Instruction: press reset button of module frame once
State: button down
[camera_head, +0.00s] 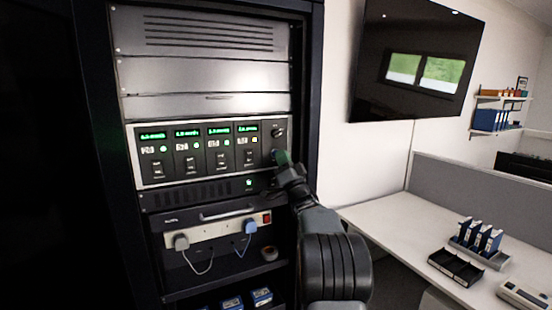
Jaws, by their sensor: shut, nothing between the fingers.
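The module frame (140,178) is a silver rack unit with several dark modules and green lit displays, in the middle of the rack. A round dark knob (278,133) is on its right end panel. My gripper (281,157) is shut and empty, at the lower right of the frame's front, just below that knob. It covers the spot behind it, so I cannot see the reset button or tell whether the fingertips touch the panel. My dark arm comes up from the lower right.
Below the frame are a dark vented unit (180,198) and a power strip (207,231) with plugs and cables. The rack's dark right post (313,90) stands close to my arm. A white desk (385,217) with a dark tray (456,267) is at the right.

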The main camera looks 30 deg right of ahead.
jog(key=shift+s, duration=0.3)
jog(key=shift+s+a+b, duration=0.2)
jog(key=shift+s+b, duration=0.95)
jog(key=shift+s, duration=0.1)
jog(key=shift+s+a+b, duration=0.2)
jog(key=shift+s+b, duration=0.95)
jog(key=shift+s, duration=0.05)
